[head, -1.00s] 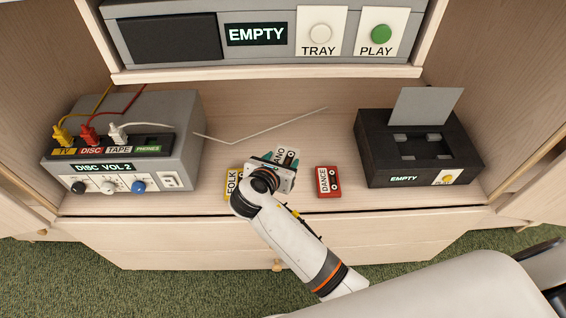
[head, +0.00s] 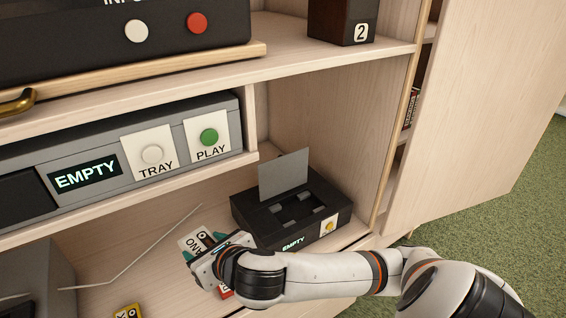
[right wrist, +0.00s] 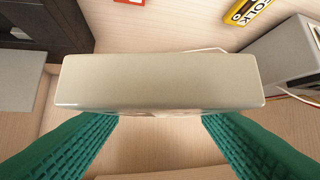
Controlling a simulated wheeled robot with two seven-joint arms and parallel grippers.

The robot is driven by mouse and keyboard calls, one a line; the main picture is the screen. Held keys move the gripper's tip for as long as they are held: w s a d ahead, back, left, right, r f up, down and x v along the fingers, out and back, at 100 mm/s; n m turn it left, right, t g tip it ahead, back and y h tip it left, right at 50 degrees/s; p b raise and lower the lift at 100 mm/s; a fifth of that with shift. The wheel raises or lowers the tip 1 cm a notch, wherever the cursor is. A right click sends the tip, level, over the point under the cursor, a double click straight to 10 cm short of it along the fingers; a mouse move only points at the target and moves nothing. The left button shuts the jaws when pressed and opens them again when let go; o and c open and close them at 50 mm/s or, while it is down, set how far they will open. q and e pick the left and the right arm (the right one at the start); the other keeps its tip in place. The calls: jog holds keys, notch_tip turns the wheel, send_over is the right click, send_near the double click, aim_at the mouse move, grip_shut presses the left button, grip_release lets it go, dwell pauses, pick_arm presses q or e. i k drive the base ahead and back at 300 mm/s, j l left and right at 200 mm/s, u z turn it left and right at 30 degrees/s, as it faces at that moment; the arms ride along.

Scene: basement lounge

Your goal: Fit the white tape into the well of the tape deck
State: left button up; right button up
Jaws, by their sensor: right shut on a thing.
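The white tape (head: 193,240), its label partly reading "ANO", is held in my right gripper (head: 207,257). In the right wrist view its pale edge (right wrist: 160,82) spans the gap between the green fingers of the gripper (right wrist: 160,117), with the shelf floor beyond it. The black tape deck (head: 248,214) stands to the right of the gripper in the head view. Its grey lid (head: 284,174) is up, its well (head: 293,207) is open, and its display reads "EMPTY". The tape is apart from the deck. My left gripper is not in view.
A red tape (head: 225,292) is partly hidden below my gripper. A yellow tape (head: 128,311) lies at the lower left, reading "FOLK" in the wrist view (right wrist: 250,10). A pale cable (head: 135,262) crosses the shelf. A grey player (head: 75,150) sits above.

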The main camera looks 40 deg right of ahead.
aim_at(297, 211)
jog(key=k+j+z, duration=0.1)
jog(key=z, duration=1.3)
